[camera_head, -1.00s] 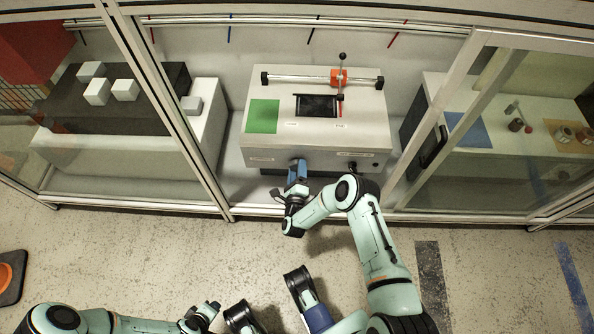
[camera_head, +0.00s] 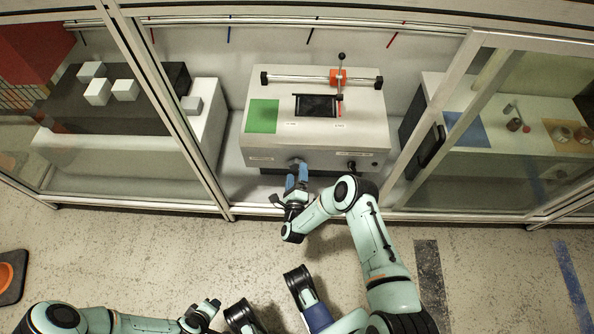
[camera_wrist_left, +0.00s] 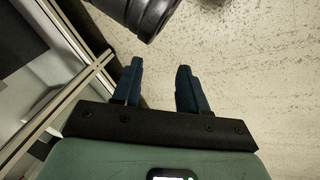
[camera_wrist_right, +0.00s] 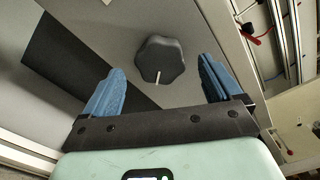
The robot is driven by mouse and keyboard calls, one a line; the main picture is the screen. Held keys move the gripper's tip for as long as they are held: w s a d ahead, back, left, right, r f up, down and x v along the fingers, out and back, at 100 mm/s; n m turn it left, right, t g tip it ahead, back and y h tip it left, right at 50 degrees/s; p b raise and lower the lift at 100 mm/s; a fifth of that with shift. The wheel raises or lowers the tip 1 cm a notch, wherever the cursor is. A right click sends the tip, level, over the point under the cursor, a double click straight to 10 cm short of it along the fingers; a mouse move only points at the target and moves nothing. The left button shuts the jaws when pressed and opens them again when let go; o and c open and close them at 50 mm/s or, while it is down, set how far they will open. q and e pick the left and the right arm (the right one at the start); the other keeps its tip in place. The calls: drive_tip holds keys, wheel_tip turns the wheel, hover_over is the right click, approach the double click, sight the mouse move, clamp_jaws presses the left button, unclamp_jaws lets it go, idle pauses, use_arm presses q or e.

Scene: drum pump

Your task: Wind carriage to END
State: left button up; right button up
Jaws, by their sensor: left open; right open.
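The grey machine (camera_head: 365,135) stands in the open middle bay, with a horizontal rail (camera_head: 300,77) across its top. The orange carriage (camera_head: 338,76) sits right of the rail's middle; its thin pointer hangs down beside the black window (camera_head: 316,105), above the right small label. My right gripper (camera_head: 297,177) is open at the machine's front, left of centre. In the right wrist view, a dark lobed knob (camera_wrist_right: 160,60) with a white mark lies beyond and between its open fingertips (camera_wrist_right: 160,82), apart from both. My left gripper (camera_wrist_left: 160,75) is open and empty over the floor.
A second dark knob (camera_head: 351,165) is on the front's right. A green patch (camera_head: 262,116) marks the machine's top left. Frame posts (camera_head: 180,110) and glass panels flank the bay. White cubes (camera_head: 97,92) stand in the left bay. The floor (camera_head: 180,250) in front is mostly clear.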

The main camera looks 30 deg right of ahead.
use_arm(q)
drive_tip(key=s+d+r+g+p, duration=0.1)
drive_tip(key=s+d+r+p, duration=0.1)
drive_tip(key=s+r, duration=0.1)
drive_tip(key=s+d+r+g+h+p, duration=0.1)
drive_tip(key=s+d+r+p, duration=0.1)
drive_tip(key=s, duration=0.4)
wheel_tip(320, 180, up, 2)
drive_tip(key=shift+d+r+m+g+p, duration=0.1)
drive_tip(key=shift+d+m+g+p, duration=0.25)
drive_tip(key=shift+p, duration=0.5)
use_arm(e)
drive_tip(key=v, duration=1.1)
drive_tip(key=shift+s, duration=0.2)
use_arm(q)
drive_tip(key=shift+a, duration=0.1)
use_arm(e)
drive_tip(key=shift+a, duration=0.1)
